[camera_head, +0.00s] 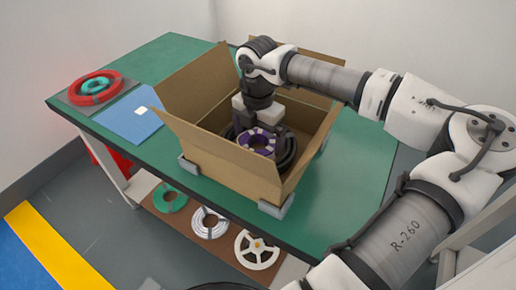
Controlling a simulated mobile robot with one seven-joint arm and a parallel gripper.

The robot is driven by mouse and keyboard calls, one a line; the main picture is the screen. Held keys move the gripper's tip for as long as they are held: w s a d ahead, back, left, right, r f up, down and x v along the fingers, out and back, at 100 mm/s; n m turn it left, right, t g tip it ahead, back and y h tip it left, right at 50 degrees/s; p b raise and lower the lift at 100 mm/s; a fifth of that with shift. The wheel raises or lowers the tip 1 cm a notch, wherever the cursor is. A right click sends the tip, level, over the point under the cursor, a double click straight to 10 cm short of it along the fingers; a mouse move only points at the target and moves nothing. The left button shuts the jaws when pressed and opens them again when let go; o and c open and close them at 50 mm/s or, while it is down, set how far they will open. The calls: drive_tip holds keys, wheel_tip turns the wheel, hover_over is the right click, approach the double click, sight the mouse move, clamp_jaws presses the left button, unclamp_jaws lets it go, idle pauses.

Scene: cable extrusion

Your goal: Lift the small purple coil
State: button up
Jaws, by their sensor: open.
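The small purple coil (257,142) lies inside the open cardboard box (238,170), with light patches around its ring. Black coils (288,150) lie around and beneath it in the box. My arm reaches down into the box from above. My gripper (258,125) is over the far side of the purple coil, very close to it. The gripper is open. Its fingertips are small and partly hidden, so I cannot tell whether they touch the coil.
The box stands on a green table (355,165) with its flaps open. Grey blocks (189,165) sit at its lower corners. A red coil with a green coil (96,85) and a blue sheet (126,122) lie at left. Coils and a white reel (257,250) lie on a lower shelf.

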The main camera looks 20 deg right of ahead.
wheel_tip(320, 180, down, 2)
drive_tip(key=shift+f+b, duration=0.15)
drive_tip(key=shift+b, duration=0.15)
drive_tip(key=c, duration=0.9)
drive_tip(key=shift+r, duration=0.2)
